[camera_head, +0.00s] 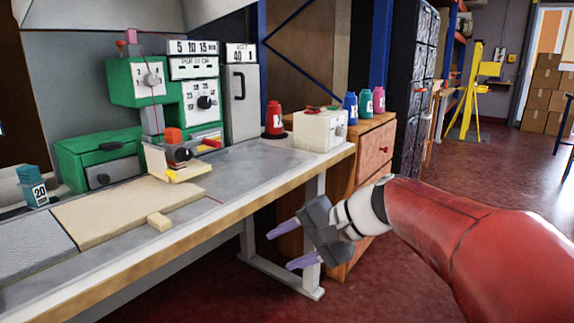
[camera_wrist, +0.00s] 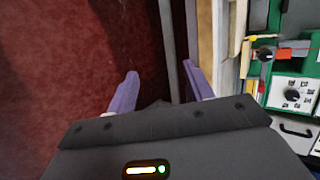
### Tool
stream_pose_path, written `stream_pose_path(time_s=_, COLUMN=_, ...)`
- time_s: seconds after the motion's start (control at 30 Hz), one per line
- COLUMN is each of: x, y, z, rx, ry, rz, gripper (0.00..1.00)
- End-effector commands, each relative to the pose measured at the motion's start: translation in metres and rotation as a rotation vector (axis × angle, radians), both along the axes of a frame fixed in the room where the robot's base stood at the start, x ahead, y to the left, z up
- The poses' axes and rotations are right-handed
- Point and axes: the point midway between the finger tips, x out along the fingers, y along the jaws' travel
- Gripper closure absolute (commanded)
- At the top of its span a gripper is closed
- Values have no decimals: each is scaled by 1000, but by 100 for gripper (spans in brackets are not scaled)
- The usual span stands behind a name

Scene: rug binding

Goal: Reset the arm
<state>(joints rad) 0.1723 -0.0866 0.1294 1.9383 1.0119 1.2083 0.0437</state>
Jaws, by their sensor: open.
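My gripper (camera_head: 287,244) is at the end of my red arm, in front of the table's right end and below the level of its top. Its two purple fingers are spread apart with nothing between them. In the wrist view my gripper (camera_wrist: 160,92) also shows both fingers apart, with the red floor and a table leg beyond them.
A wooden drawer cabinet (camera_head: 372,150) stands behind my gripper. Red floor (camera_head: 470,170) is clear at right.

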Motion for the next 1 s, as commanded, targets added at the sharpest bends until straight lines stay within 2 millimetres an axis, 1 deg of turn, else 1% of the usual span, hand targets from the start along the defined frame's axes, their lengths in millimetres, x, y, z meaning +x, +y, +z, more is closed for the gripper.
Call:
stream_pose_path(time_s=0.03, x=-26, y=-8, z=-6, rx=-110, ry=-32, rz=10, gripper=48)
stream_pose_path(time_s=0.07, x=-41, y=-15, z=-12, rx=-180, ry=-50, rz=18, gripper=48)
stream_pose_path(time_s=0.1, x=-59, y=-26, z=-22, rx=-274, ry=-77, rz=27, gripper=48)
stream_pose_path(time_s=0.17, x=-85, y=-44, z=-34, rx=-411, ry=-119, rz=43, gripper=48)
stream_pose_path(time_s=0.2, x=-101, y=-58, z=-41, rx=-499, ry=-150, rz=54, gripper=48)
stream_pose_path(time_s=0.3, x=-135, y=-90, z=-58, rx=-697, ry=-224, rz=85, gripper=48)
stream_pose_path(time_s=0.4, x=-158, y=-117, z=-69, rx=-852, ry=-291, rz=115, gripper=48)
stream_pose_path(time_s=0.5, x=-172, y=-135, z=-77, rx=-955, ry=-340, rz=139, gripper=48)
stream_pose_path(time_s=0.6, x=-179, y=-145, z=-80, rx=-1010, ry=-366, rz=153, gripper=48)
stream_pose_path(time_s=0.7, x=-181, y=-148, z=-82, rx=-1029, ry=-373, rz=159, gripper=48)
stream_pose_path(time_s=1.0, x=-181, y=-148, z=-82, rx=-1028, ry=-372, rz=159, gripper=48)
